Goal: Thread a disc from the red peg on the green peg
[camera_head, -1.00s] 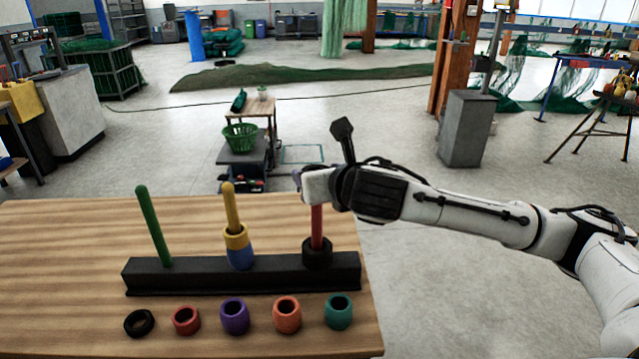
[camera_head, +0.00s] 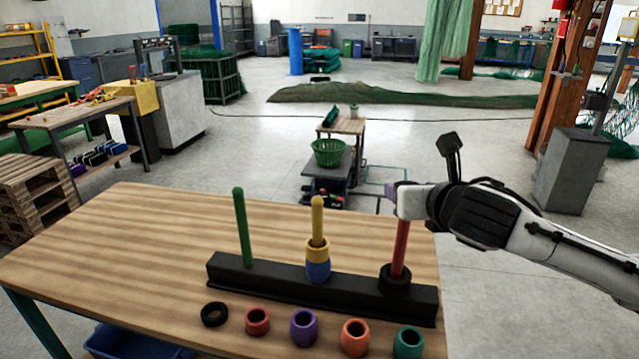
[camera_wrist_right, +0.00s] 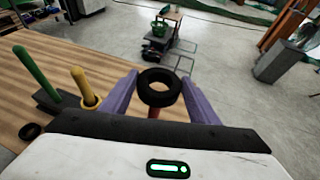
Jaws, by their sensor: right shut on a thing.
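The red peg (camera_head: 401,245) stands at the right end of the black base (camera_head: 335,287), with a black disc (camera_head: 397,281) around its foot. The green peg (camera_head: 243,228) stands bare at the left end. My right gripper (camera_head: 392,191) is at the top of the red peg. In the right wrist view its purple fingers are shut on another black disc (camera_wrist_right: 160,86). My left gripper is out of view.
The yellow peg (camera_head: 318,216) stands between them, with a yellow disc (camera_head: 318,250) above a blue one (camera_head: 318,271). Several loose discs lie in front of the base, including a purple one (camera_head: 303,327). The wooden table (camera_head: 120,240) is clear on the left.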

